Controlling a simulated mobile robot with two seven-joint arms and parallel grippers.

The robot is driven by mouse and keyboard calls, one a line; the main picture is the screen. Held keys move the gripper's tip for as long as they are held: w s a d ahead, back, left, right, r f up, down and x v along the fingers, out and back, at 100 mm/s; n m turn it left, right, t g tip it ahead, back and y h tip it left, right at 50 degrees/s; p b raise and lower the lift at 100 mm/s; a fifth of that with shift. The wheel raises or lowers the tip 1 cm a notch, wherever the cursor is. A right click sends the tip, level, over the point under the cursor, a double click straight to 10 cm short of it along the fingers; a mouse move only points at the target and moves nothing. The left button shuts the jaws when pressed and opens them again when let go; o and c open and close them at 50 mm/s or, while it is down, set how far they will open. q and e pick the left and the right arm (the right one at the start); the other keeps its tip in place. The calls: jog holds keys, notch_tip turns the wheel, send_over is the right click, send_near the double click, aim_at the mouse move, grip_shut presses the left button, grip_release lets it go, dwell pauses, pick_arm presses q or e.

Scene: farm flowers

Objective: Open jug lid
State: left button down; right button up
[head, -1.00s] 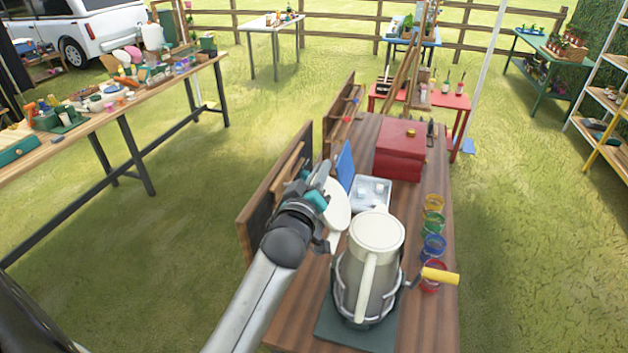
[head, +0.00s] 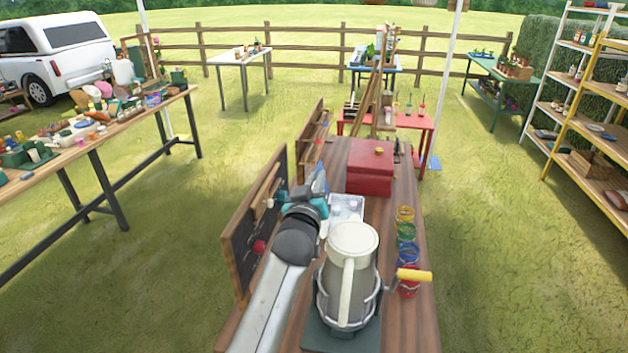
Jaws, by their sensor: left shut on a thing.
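The jug (head: 346,287) stands upright in a metal frame on a dark green base at the front of the wooden table. It has a cream round top (head: 353,237) and a long cream handle facing me. I cannot tell whether that top is covered or open. My left gripper (head: 319,188) is just beyond the jug, to its upper left. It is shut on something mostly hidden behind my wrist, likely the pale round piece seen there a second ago. A pale sliver (head: 325,229) shows between wrist and jug. My right gripper is not in view.
A yellow-handled crank (head: 414,275) sticks out right of the jug. Several coloured jars (head: 407,232) line the right edge. A red box (head: 370,168) stands behind, a clear tray (head: 346,207) nearer. A framed dark board (head: 258,222) stands along the left edge.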

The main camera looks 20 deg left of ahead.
pick_arm(q)
jog(key=c, duration=1.3)
grip_release()
jog(key=shift+f, duration=0.2)
jog(key=shift+c, duration=0.2)
jog(key=o, duration=0.4)
jog(key=shift+c, duration=0.2)
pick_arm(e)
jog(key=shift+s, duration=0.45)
pick_arm(q)
jog(key=shift+s, duration=0.1)
jog(key=b+v, duration=0.1)
jog(key=v, duration=1.4)
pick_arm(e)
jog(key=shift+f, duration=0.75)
pick_arm(q)
jog(key=shift+r, duration=0.1)
